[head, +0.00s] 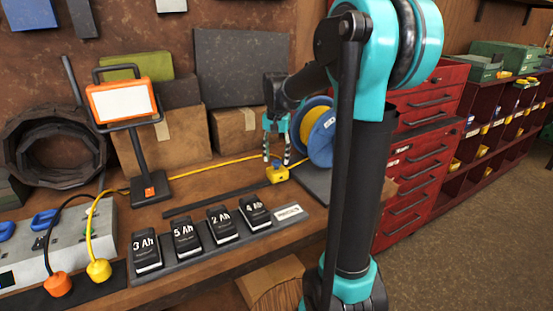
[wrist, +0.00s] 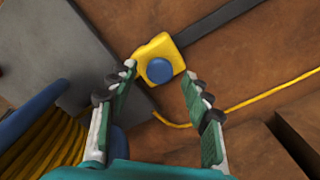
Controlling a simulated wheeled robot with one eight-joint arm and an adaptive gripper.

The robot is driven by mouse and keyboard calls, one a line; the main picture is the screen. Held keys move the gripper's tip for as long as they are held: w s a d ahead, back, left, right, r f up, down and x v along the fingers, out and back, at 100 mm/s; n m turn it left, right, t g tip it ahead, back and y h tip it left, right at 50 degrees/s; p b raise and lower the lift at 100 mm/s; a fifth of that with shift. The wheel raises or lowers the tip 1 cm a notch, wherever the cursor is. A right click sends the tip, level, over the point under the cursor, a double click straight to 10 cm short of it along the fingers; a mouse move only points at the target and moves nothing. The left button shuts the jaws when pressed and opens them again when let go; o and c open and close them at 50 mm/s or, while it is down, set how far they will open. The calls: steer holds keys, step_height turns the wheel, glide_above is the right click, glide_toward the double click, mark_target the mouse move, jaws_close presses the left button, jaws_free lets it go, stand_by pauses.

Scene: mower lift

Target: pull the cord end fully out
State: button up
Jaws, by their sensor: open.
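My gripper (head: 277,153) points down over the bench, open, with its fingers apart. A yellow block with a blue round top (head: 278,174) sits on the bench just below the fingertips. In the wrist view this block (wrist: 153,48) lies just beyond and between the fingertips (wrist: 159,72), with nothing held. A yellow cord (head: 215,163) runs along the bench towards the block and the reel. The blue reel with yellow cord (head: 318,133) stands right of my gripper. A yellow plug (head: 98,270) on a yellow cord is at the lower left. I cannot tell which is the cord end.
A tray of black battery packs (head: 185,238) lies at the bench front. A work light (head: 122,103), an orange plug (head: 58,285) and a grey power box (head: 70,245) are on the left. Cardboard boxes (head: 175,140) stand behind. Red drawers (head: 410,190) are on the right.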

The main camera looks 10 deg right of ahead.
steer(key=shift+f, duration=0.6)
jaws_close()
